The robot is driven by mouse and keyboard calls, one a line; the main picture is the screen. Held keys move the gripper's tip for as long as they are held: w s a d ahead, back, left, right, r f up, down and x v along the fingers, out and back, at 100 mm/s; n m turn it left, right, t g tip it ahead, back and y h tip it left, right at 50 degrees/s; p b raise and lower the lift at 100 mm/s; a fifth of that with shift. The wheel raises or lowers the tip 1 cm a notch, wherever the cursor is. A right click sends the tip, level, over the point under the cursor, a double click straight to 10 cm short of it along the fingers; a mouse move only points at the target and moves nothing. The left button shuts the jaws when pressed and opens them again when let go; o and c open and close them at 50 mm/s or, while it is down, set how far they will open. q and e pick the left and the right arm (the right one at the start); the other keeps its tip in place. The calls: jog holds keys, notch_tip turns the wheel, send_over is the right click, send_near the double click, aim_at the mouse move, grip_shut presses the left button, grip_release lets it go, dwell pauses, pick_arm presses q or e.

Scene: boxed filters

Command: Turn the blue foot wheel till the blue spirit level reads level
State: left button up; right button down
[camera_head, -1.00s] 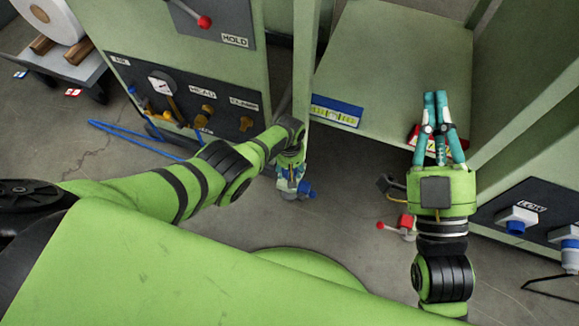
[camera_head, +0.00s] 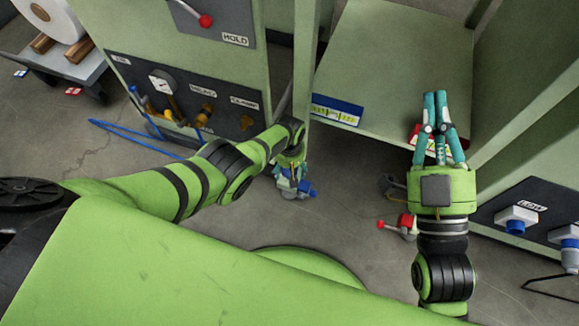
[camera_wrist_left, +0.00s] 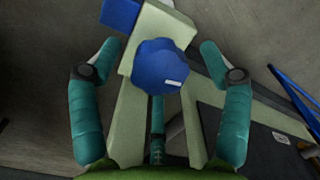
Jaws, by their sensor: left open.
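The blue spirit level (camera_head: 337,110) is on the front edge of the pale green shelf in the head view; its yellow-green vial shows, but the bubble is too small to read surely. The blue foot wheel (camera_wrist_left: 160,66), a round knob with a white mark, is in the middle of the left wrist view. My left gripper (camera_wrist_left: 160,48) is open, with one teal finger on each side of the wheel and gaps showing. In the head view this gripper (camera_head: 291,178) is low by the machine's foot and partly hidden by my arm. My right gripper (camera_head: 436,98) is raised, its fingertips together and empty.
A red level (camera_head: 414,137) is partly hidden behind my right gripper. A red foot wheel (camera_head: 405,221) is near the floor below it. A control panel (camera_head: 185,100) with a gauge stands at left. Blue rods (camera_head: 130,136) lie on the floor.

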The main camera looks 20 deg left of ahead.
pick_arm(q)
jog(key=shift+w+r, duration=0.1)
jog(key=shift+r, duration=0.7)
notch_tip(320, 180, up, 10)
jog(key=shift+r, duration=0.2)
dwell(0.4)
